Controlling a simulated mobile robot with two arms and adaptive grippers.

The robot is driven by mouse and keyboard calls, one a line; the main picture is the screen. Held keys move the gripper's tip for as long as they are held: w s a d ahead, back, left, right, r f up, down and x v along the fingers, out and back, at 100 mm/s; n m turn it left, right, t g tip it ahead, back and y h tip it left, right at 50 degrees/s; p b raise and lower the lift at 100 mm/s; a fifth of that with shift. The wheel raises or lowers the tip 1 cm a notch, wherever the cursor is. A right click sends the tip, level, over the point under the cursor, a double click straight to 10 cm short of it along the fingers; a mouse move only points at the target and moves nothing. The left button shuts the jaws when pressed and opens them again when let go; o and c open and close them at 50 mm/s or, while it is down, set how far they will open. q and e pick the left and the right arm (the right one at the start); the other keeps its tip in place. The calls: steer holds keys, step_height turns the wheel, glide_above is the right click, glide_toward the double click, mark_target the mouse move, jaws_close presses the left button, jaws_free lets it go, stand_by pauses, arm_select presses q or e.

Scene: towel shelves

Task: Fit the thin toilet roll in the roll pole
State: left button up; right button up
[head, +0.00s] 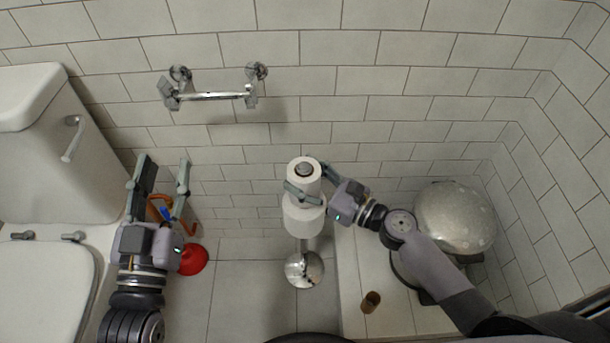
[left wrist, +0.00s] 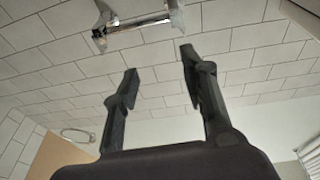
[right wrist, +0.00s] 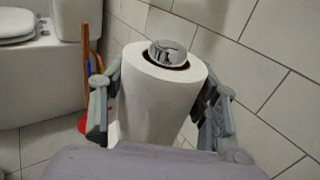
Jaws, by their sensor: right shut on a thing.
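The thin toilet roll (head: 304,168) is white and upright at the top of the roll pole, above a wider white roll (head: 303,218). The chrome pole top (right wrist: 168,54) shows in the thin roll's core, with a dark gap around it. The pole's round chrome base (head: 305,270) is on the floor. My right gripper (head: 307,178) is shut on the thin roll, one finger on each side; the roll also fills the space between the fingers in the right wrist view (right wrist: 158,100). My left gripper (head: 165,161) is open and empty, well left of the pole.
A chrome wall holder (head: 210,96) is on the tiled wall. A toilet (head: 45,160) is at left, with a red plunger (head: 193,260) near my left gripper. A low ledge (head: 375,270), a small brown tube (head: 371,302) and a metal bin (head: 455,217) are at right.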

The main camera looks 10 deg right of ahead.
steer(key=shift+f, duration=0.35)
arm_select(q)
steer(key=r+t, duration=0.1)
steer(key=r, duration=0.2)
steer(key=shift+s+d+t+h+b, duration=0.15)
steer(key=shift+s+t+h+b, duration=0.2)
steer(key=shift+s+t+h, duration=0.05)
steer(key=shift+s+r+t, duration=0.25)
steer(key=shift+r+t, duration=0.05)
steer(key=shift+r, duration=0.1)
arm_select(e)
steer(key=shift+f, duration=0.2)
steer(key=shift+f, duration=0.15)
steer(key=shift+f+b, duration=0.45)
steer(key=shift+b, duration=0.2)
arm_select(q)
steer(key=shift+s+r+t+h, duration=0.25)
steer(key=shift+s+r+t, duration=0.3)
steer(key=shift+r, duration=0.2)
steer(key=shift+s+r+t+h, duration=0.3)
steer(key=shift+s+r+t, duration=0.25)
steer(key=shift+r, duration=0.25)
steer(key=shift+s+r+t+h, duration=0.25)
steer(key=shift+s+r+t, duration=0.3)
steer(key=shift+r, duration=0.2)
arm_select(e)
steer(key=shift+f, duration=0.1)
arm_select(q)
steer(key=shift+s+r, duration=0.1)
